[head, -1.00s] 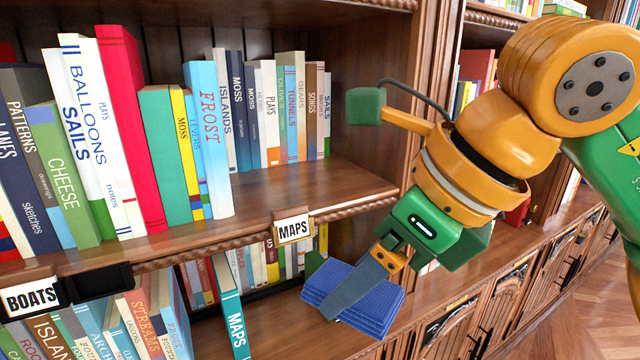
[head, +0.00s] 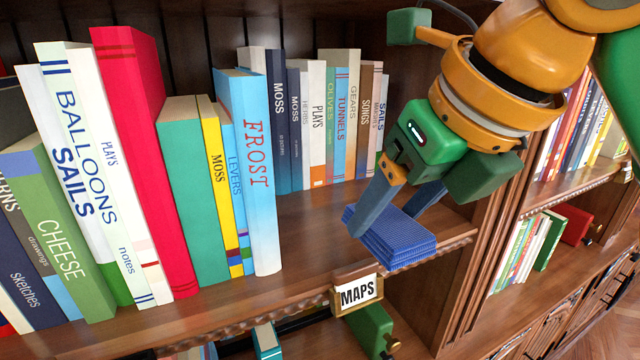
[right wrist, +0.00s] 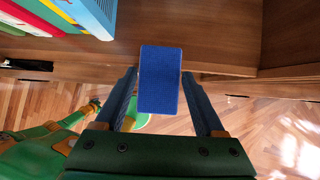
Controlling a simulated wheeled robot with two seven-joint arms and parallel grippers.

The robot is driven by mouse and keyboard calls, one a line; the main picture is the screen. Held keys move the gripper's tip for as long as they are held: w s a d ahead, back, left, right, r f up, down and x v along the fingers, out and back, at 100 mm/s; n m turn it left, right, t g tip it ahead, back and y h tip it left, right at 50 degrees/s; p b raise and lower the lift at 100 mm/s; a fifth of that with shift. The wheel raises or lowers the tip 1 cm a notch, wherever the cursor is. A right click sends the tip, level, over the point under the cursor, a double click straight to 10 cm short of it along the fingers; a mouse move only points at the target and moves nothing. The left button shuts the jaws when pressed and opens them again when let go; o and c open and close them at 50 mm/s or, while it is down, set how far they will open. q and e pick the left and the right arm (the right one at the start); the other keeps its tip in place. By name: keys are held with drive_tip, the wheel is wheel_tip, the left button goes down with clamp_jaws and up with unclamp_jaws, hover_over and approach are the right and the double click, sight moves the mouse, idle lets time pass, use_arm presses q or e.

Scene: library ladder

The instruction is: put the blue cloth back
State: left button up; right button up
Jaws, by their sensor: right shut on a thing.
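The blue cloth (head: 398,245) is a folded, layered stack at the right end of the upper shelf (head: 318,235), near its front edge. My right gripper (head: 396,212) is shut on it, with one finger at each side. The cloth also shows in the right wrist view (right wrist: 160,82) between the fingers, overlapping the shelf's front edge with floor below. I cannot tell whether its underside touches the shelf. The fingers hide part of its sides. My left gripper is not in view.
A row of books ends at the blue FROST book (head: 258,170), left of the cloth. More books, such as SONGS (head: 366,110), stand behind. A MAPS label (head: 357,292) hangs on the shelf edge. An upright post (head: 492,215) stands to the right. Bare shelf lies between FROST and the cloth.

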drive_tip(key=w+d+p, duration=0.1)
drive_tip(key=w+p, duration=0.1)
drive_tip(key=w, duration=0.2)
drive_tip(key=w+d+f+p, duration=0.1)
drive_tip(key=w+p, duration=0.1)
drive_tip(key=w, duration=0.2)
drive_tip(key=w+d+f+p, duration=0.1)
drive_tip(key=w+d, duration=0.1)
drive_tip(key=w, duration=0.2)
drive_tip(key=shift+f+p, duration=0.2)
drive_tip(key=shift+p, duration=0.2)
drive_tip(key=shift+d+f, duration=0.1)
drive_tip(key=shift+f, duration=0.25)
wheel_tip(320, 180, down, 3)
drive_tip(key=shift+w+f+p, duration=0.15)
drive_tip(key=shift+f+p, duration=0.05)
drive_tip(key=shift+p, duration=0.9)
drive_tip(key=shift+w+f, duration=0.15)
drive_tip(key=shift+f, duration=0.2)
drive_tip(key=shift+f+b, duration=0.2)
drive_tip(key=shift+b, duration=0.2)
drive_tip(key=o, duration=1.2)
drive_tip(key=shift+r, duration=0.1)
drive_tip(key=shift+c, duration=0.2)
